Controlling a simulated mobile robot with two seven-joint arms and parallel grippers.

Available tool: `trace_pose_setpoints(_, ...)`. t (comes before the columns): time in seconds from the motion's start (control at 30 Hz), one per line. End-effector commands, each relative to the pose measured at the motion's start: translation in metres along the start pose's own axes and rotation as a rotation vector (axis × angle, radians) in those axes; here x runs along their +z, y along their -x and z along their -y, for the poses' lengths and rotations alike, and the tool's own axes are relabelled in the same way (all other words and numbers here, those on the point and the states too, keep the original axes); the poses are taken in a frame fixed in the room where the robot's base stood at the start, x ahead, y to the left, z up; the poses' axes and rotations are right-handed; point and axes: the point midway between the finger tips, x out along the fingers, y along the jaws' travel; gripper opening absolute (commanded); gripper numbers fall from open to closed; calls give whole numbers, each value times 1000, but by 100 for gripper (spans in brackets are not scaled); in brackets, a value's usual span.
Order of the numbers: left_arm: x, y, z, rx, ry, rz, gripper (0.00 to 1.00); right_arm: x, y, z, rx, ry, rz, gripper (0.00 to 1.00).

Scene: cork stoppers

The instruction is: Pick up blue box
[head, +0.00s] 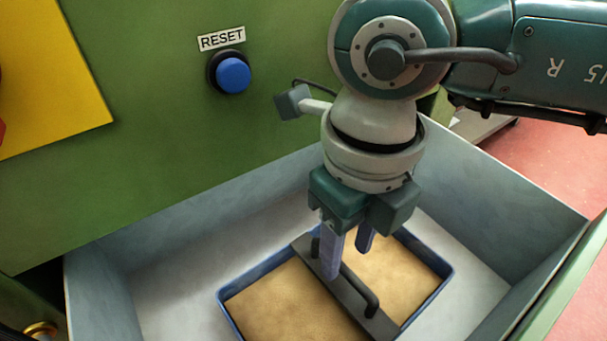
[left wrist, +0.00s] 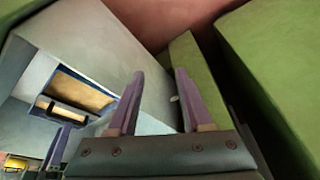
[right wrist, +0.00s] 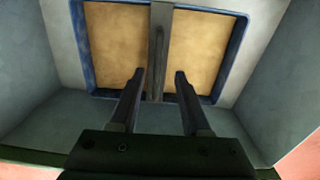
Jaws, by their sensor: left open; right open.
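The blue box (head: 265,266) is a shallow blue-rimmed tray filled with tan, cork-coloured material. A dark bar with a raised handle (head: 357,290) runs across its middle. My right gripper (head: 347,264) is open and points down over the bar. In the right wrist view, the box (right wrist: 83,50) lies ahead, and the bar (right wrist: 158,45) lines up between the open fingers (right wrist: 159,75); whether the fingers reach around the handle is unclear. My left gripper (left wrist: 159,73) is open and empty in its own wrist view, away from the box (left wrist: 68,104). It is not clearly visible in the head view.
The box sits inside a larger grey-walled bin (head: 480,205) with sloped sides. Behind stands a green panel (head: 140,170) with a blue button (head: 233,75) under a RESET label (head: 221,39). A yellow panel (head: 50,80) is at upper left. Red floor (head: 540,155) shows right.

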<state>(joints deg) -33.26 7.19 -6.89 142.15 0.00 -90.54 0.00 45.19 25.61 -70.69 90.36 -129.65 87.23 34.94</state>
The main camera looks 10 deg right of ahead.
Motion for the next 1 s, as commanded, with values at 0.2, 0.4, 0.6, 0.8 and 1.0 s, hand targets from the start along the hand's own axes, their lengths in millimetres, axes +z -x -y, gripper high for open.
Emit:
trace_pose_setpoints(0.2,12,-38,-2,0,0,0,50,-1,-38,-4,2,1,-1,48)
trace_pose_setpoints(0.4,13,-41,-2,0,0,1,50,-1,-42,-4,2,0,0,48)
trace_pose_setpoints(0.6,13,-40,-2,3,4,1,50,-1,-41,-4,2,0,0,39)
trace_pose_setpoints(0.8,12,-40,-4,7,9,-1,50,-1,-41,-4,2,0,0,16)
trace_pose_setpoints(1.0,12,-40,-4,7,10,-1,50,-1,-41,-4,2,0,-1,0)
